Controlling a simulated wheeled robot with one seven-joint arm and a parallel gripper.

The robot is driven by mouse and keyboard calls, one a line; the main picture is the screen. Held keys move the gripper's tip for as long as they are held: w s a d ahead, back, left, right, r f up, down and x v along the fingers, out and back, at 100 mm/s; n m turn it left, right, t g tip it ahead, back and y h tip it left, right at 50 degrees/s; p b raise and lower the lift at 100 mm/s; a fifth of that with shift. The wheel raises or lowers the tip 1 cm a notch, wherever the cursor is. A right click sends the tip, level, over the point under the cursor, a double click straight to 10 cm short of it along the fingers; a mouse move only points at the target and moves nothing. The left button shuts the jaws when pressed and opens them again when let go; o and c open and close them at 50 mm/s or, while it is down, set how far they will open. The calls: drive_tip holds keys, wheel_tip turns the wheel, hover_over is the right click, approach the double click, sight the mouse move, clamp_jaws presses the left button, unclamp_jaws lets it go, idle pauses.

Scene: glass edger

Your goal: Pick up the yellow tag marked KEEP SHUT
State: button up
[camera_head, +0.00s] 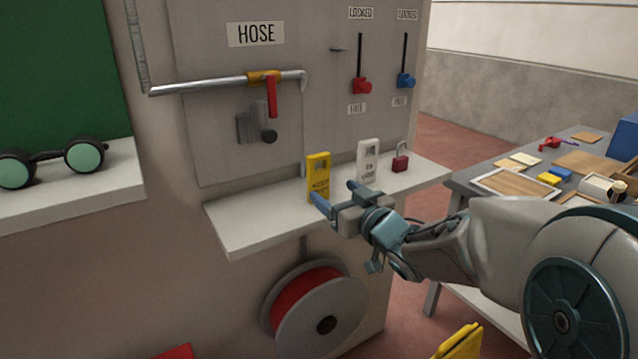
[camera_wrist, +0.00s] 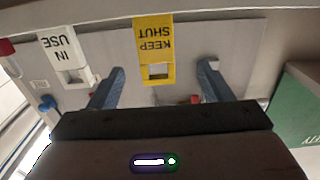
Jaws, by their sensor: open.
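The yellow tag (camera_head: 318,177) stands upright on a pale shelf (camera_head: 236,236) on the machine's front. In the wrist view the yellow tag (camera_wrist: 154,48) reads KEEP SHUT upside down and lies between the lines of my two fingers, beyond their tips. My gripper (camera_head: 336,193) is open, in front of the tag at the shelf's edge; in the wrist view my gripper (camera_wrist: 162,72) shows two blue fingers spread apart with nothing held. In the head view a finger overlaps the tag's lower part. I cannot tell whether it touches.
A white IN USE tag (camera_head: 367,158) and a red padlock (camera_head: 400,160) stand right of the yellow tag. Above are a hose pipe (camera_head: 210,86) with a red lever and two sliders. A red hose reel (camera_head: 305,295) hangs below. A cluttered table (camera_head: 480,185) stands at right.

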sight(321, 180)
drive_tip(key=x, duration=0.5)
drive_tip(key=shift+w, duration=0.1)
drive_tip(key=shift+x, duration=2.75)
drive_tip(key=shift+w+d+f, duration=0.1)
drive_tip(key=shift+d+f, duration=0.05)
drive_tip(key=shift+d, duration=0.05)
drive_tip(key=c, duration=1.1)
